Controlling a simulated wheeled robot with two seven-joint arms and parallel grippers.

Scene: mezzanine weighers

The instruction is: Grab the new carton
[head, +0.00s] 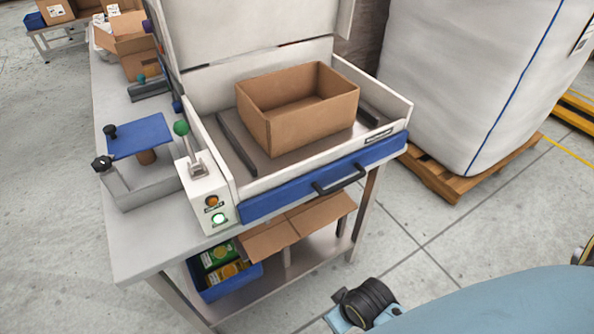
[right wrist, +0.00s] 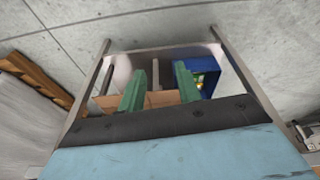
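An open, empty brown carton (head: 312,118) sits upright on the metal bed of the white and blue machine (head: 330,185), whose lid is raised. A second brown carton with spread flaps (head: 275,238) lies on the shelf under the table; its cardboard also shows between and beside the fingers in the right wrist view (right wrist: 160,98). Which of them is the new carton I cannot tell. My right gripper (right wrist: 160,72) has its two green fingers apart with nothing gripped, pointing toward the lower shelf. My left gripper is in neither view.
A blue bin (head: 232,284) with green and yellow packs stands on the shelf beside the cardboard. A lever box (head: 205,200) is at the machine's left corner. More cartons (head: 132,48) stand at the table's far end. A large white sack (head: 455,80) on a pallet stands right.

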